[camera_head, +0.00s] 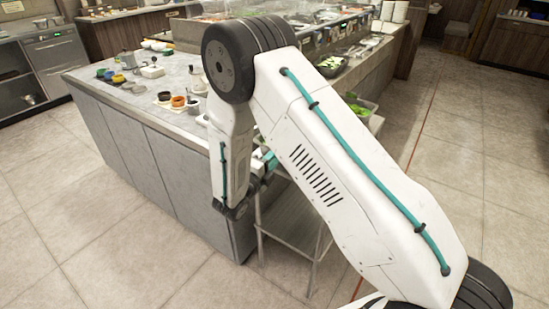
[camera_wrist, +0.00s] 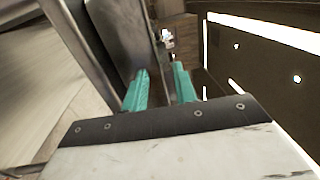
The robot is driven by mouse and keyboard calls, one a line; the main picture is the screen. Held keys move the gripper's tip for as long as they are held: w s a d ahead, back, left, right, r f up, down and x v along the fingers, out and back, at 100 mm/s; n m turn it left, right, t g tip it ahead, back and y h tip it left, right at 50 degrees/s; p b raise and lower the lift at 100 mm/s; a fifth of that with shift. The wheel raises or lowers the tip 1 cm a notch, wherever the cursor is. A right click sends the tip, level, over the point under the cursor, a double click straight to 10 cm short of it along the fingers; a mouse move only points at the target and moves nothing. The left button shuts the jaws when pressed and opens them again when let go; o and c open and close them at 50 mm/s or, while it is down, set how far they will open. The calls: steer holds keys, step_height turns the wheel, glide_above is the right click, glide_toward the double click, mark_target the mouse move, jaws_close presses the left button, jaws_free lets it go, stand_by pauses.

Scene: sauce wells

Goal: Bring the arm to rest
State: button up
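My arm is folded in front of the counter (camera_head: 170,135) in the head view, its elbow raised high and its forearm hanging down. My gripper (camera_wrist: 161,70) shows in the wrist view as two teal fingers standing apart, with nothing held between them. In the head view only a small teal part of it shows beside the counter's near end, and the arm hides the rest. The wrist view is tilted, with bright strip lights and a dark ceiling on its right.
Small bowls of sauce, including orange ones (camera_head: 178,101), stand on the counter top. A metal side shelf (camera_head: 295,218) stands close by my forearm at the counter's end. A green-filled container (camera_head: 360,108) is behind my arm. The tiled floor (camera_head: 75,215) at left is clear.

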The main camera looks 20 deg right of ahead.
steer(key=v, duration=0.7)
